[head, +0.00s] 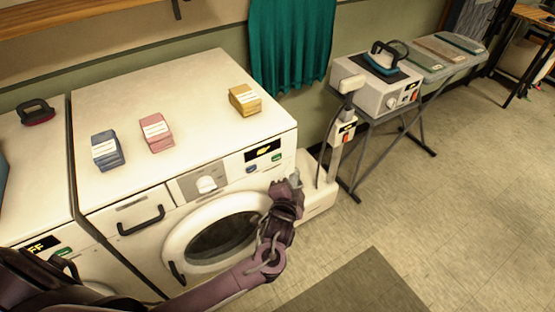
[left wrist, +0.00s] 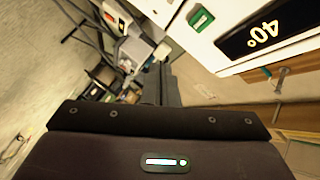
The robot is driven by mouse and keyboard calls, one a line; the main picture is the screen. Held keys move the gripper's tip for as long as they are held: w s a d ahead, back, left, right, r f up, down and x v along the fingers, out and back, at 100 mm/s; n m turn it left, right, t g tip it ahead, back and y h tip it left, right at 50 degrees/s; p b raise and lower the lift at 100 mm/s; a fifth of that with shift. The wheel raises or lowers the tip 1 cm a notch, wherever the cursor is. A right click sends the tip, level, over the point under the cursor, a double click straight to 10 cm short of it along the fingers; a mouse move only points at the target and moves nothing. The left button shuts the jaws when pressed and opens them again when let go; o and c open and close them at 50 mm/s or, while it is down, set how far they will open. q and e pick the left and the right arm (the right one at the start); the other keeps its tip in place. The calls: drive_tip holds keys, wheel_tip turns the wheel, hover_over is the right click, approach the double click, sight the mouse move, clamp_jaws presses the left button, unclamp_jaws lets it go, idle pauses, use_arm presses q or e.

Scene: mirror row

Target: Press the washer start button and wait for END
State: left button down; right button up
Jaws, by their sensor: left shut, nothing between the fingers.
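The white washer (head: 140,85) stands in the middle left of the head view, its round door (head: 222,238) shut. Its display (head: 262,150) is at the right of the front panel and reads 40° in the left wrist view (left wrist: 268,28). A green button (head: 277,157) is below the display; it also shows in the left wrist view (left wrist: 200,18). A blue button (head: 251,169) is to its left. My left gripper (head: 295,179) is shut and empty, in front of the washer's right edge, below the green button and apart from it. My right gripper is out of view.
Blue (head: 106,150), pink (head: 156,132) and yellow (head: 243,99) boxes stand on the washer. Another machine (head: 35,170) adjoins at left. A white upright appliance (head: 318,190) stands close by my left gripper's right side. The floor at right (head: 460,200) is clear.

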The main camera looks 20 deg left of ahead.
sight(281, 158)
use_arm(q)
drive_tip(key=shift+w+a+b, duration=0.25)
drive_tip(key=shift+w+a, duration=0.7)
drive_tip(key=shift+a, duration=0.25)
drive_tip(key=shift+w+a+b, duration=0.25)
drive_tip(key=shift+w+a, duration=0.65)
drive_tip(key=shift+a, duration=0.25)
drive_tip(key=shift+a, duration=0.1)
drive_tip(key=shift+w+a, duration=0.2)
drive_tip(key=shift+w, duration=0.05)
drive_tip(key=shift+w+a, duration=0.2)
drive_tip(key=shift+a, duration=0.15)
idle(0.9)
drive_tip(key=shift+s+d+p, duration=0.4)
drive_tip(key=shift+s+d, duration=0.1)
drive_tip(key=shift+d, duration=0.15)
idle(0.3)
